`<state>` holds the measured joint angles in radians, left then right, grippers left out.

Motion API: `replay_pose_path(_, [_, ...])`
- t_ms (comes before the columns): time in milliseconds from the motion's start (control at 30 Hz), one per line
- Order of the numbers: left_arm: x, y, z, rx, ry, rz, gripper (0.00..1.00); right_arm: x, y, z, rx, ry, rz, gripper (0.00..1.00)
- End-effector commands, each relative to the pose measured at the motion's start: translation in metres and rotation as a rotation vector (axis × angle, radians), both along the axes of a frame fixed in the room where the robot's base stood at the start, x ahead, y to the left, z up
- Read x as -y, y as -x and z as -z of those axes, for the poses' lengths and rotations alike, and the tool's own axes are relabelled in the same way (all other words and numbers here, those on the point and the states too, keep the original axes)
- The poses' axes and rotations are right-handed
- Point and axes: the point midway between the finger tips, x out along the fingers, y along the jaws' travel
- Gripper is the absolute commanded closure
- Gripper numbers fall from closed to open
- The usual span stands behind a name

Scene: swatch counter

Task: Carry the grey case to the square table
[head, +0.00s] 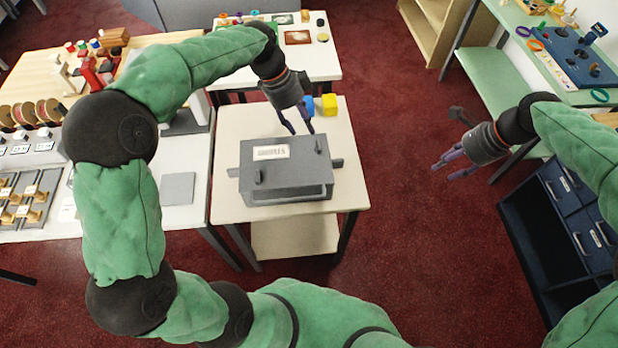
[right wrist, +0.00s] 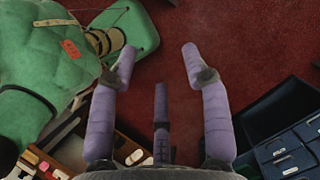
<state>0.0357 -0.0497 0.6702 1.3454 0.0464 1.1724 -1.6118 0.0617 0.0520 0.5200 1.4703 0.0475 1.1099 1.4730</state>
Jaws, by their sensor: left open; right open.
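The grey case (head: 285,186), a box with a pale label on its lid and handles at its sides, sits on a small pale table (head: 232,202) with a lower shelf. My left gripper (head: 299,130) is open above the case's far edge, its fingers pointing down; whether they touch it I cannot tell. My right gripper (head: 442,162) is open and empty over the red floor, to the right of the table. Its spread purple fingers (right wrist: 160,75) show in the right wrist view with nothing between them. I cannot tell which table is the square one.
A blue object (head: 308,105) and a yellow block (head: 329,104) sit behind the case. A white counter (head: 190,212) with spools and tools stands left. A dark blue drawer unit (head: 580,215) stands right. Red carpet (head: 415,255) lies open between.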

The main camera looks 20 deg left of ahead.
Motion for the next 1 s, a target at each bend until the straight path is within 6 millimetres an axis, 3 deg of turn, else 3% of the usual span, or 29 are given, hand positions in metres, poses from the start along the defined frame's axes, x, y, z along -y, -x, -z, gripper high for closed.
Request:
replay_pose_path(300, [0.0, 0.0, 0.0, 0.0, 0.0, 0.0, 0.52, 0.02, -0.004, -0.059, 0.005, 0.0, -0.007, 0.52])
replay_pose_path(500, [0.0, 0.0, 0.0, 0.0, 0.0, 0.0, 0.52, 0.029, -0.004, -0.085, 0.002, 0.0, -0.012, 0.52])
replay_pose_path(1000, [0.0, 0.0, 0.0, 0.0, 0.0, 0.0, 0.52, 0.032, -0.004, -0.095, 0.001, 0.0, -0.014, 0.52])
